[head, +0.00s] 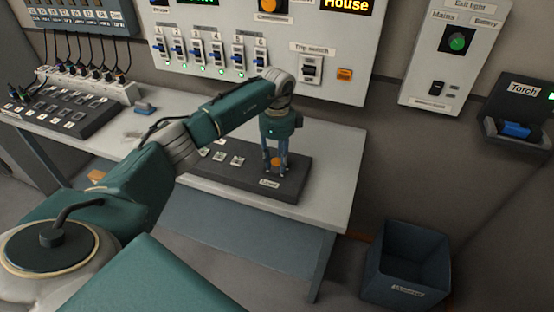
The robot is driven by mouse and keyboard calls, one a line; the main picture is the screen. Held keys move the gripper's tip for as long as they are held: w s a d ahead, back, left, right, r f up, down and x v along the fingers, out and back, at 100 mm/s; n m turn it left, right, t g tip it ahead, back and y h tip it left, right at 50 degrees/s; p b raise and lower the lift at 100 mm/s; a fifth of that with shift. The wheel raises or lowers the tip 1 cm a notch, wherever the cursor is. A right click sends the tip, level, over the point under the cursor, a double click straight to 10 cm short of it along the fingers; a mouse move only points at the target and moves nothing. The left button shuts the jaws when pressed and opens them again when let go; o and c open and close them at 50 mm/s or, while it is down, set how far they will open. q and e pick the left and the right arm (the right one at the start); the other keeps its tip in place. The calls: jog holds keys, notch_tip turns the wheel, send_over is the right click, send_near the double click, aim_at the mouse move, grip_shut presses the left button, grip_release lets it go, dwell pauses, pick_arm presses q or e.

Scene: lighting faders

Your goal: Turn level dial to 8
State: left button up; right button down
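The level dial (277,162) is a small orange knob on a dark panel (293,184) lying on the table. A white label that seems to read "Level" (269,183) is in front of it. My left gripper (275,168) points straight down over the dial, with one finger on each side of it. The fingers partly hide the dial and its scale, so its setting cannot be read. Whether the fingers touch the dial is too small to tell. My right gripper is not in view.
Small switches (237,160) sit left of the dial on the same panel. Behind is a wall panel with several faders (217,53) and a trip switch (311,70). The table (335,160) is bare right of the dial panel. A dark bin (408,262) stands on the floor.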

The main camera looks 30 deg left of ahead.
pick_arm(q)
jog(key=c, duration=0.4)
